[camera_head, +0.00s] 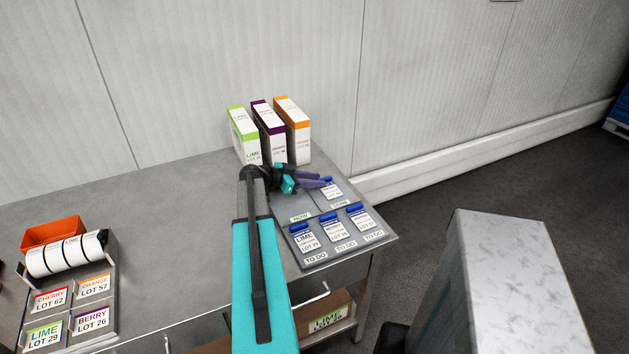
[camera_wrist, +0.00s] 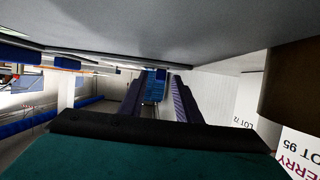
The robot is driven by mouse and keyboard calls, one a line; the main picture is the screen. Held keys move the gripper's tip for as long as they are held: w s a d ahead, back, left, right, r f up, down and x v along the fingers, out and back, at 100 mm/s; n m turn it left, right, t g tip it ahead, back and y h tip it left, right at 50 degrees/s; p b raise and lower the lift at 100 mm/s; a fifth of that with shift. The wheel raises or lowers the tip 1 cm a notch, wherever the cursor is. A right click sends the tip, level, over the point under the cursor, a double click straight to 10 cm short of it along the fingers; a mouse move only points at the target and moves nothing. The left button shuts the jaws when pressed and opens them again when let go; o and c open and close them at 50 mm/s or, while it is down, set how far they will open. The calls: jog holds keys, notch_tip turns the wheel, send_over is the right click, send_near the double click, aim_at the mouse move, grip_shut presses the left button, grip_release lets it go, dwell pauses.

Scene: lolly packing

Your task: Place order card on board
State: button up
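The board (camera_head: 303,217) lies on the right end of the table, with a NOW space, a DONE space and TO DO spaces. My gripper (camera_head: 322,182) reaches over its back part from the left. Its purple fingers are at the blue top of a white order card (camera_head: 332,192), at the DONE space. Whether this card touches the board is unclear. In the wrist view, a blue piece (camera_wrist: 155,76) fills the gap between the fingertips, so the gripper appears shut on it. Three more blue-topped cards, one marked LIME (camera_head: 306,240), occupy the TO DO row. NOW looks empty.
Lime, purple and orange boxes (camera_head: 270,132) stand behind the board, close to my gripper. A label holder with white rolls (camera_head: 66,254) and an orange bin (camera_head: 52,232) are at left. A grey block (camera_head: 515,285) stands right of the table.

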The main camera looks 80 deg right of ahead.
jog(key=shift+r, duration=0.15)
jog(key=b+v, duration=0.2)
jog(key=v, duration=1)
jog(key=shift+b, duration=0.35)
jog(key=shift+s, duration=0.15)
dwell(0.4)
